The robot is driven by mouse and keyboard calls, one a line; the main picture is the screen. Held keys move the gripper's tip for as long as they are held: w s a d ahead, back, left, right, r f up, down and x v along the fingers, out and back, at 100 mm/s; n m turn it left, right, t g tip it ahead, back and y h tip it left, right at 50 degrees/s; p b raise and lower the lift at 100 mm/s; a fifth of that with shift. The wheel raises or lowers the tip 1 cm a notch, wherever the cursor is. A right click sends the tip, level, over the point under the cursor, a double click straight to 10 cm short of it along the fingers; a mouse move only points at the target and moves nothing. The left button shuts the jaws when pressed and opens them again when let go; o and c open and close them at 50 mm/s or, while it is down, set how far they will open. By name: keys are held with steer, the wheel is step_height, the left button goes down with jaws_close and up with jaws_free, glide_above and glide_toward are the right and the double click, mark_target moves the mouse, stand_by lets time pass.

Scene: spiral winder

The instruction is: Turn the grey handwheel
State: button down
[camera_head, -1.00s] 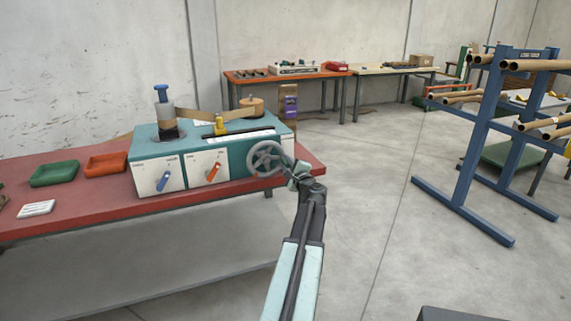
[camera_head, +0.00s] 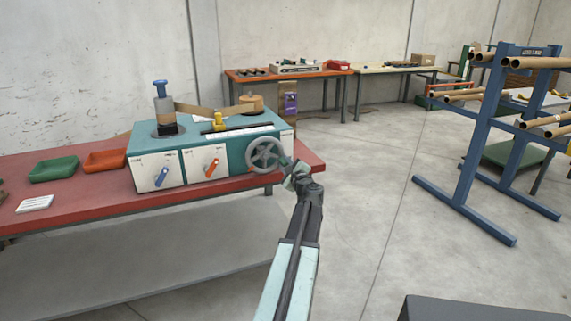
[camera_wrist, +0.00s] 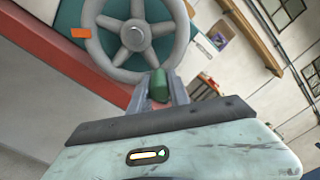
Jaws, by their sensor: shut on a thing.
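The grey handwheel (camera_head: 264,153) is on the right end of the teal and white winder (camera_head: 232,153). In the wrist view the wheel (camera_wrist: 135,36) fills the upper middle, with its spokes and hub in plain sight. A green handle (camera_wrist: 159,84) stands at the wheel's lower rim. My gripper (camera_wrist: 160,92) is shut on this green handle, one finger on each side of it. In the head view my gripper (camera_head: 287,169) is at the wheel's right edge, and the handle is hardly visible there.
The winder stands on a red-topped bench (camera_head: 80,208) with a green tray (camera_head: 54,170) and an orange tray (camera_head: 104,161) to its left. A blue rack (camera_head: 482,130) with cardboard tubes stands at the right. The floor between bench and rack is clear.

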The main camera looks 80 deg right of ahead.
steer(key=c, duration=1.2)
jaws_free()
steer(key=shift+d+f, duration=0.1)
steer(key=shift+c, duration=0.2)
